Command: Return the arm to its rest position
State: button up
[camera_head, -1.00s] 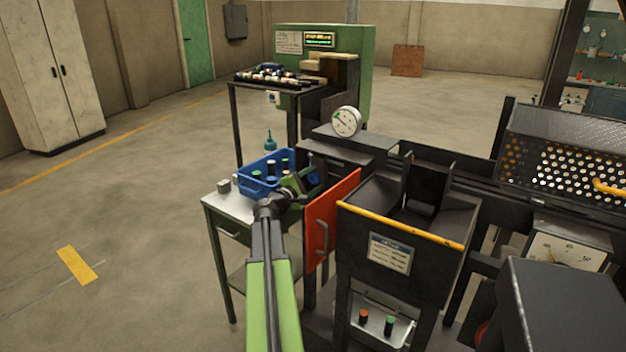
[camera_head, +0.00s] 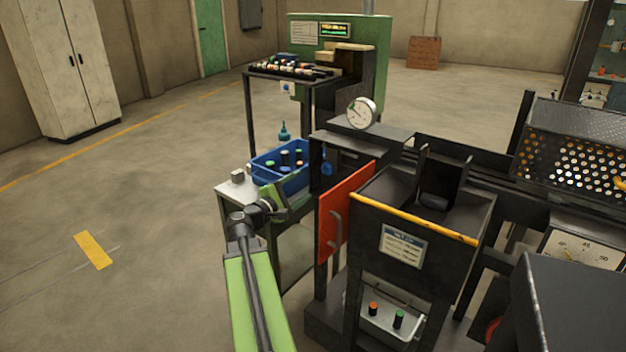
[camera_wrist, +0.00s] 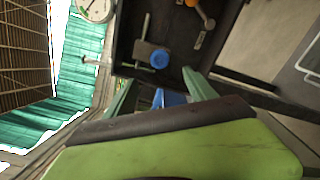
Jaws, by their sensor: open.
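My arm reaches forward in the head view, and its gripper (camera_head: 273,203) is beside the front right of the small table (camera_head: 232,190). It is small and partly dark there, with no billet visible in it. In the wrist view two green fingers stand apart, with my gripper (camera_wrist: 160,92) open and nothing clearly between them. Behind the fingers is a dark panel with a blue round knob (camera_wrist: 160,59). The blue bin (camera_head: 262,177) with several dark, coloured-top cylinders stands on the table, just beyond the gripper.
The open orange door (camera_head: 345,212) stands close to the right of my arm. The dark furnace with a yellow-edged hopper (camera_head: 415,218) is further right. A green machine (camera_head: 375,60) and a rack of cylinders (camera_head: 285,68) stand behind. The floor to the left is clear.

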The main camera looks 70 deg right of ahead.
jog(key=v, duration=0.3)
jog(key=shift+d, duration=0.1)
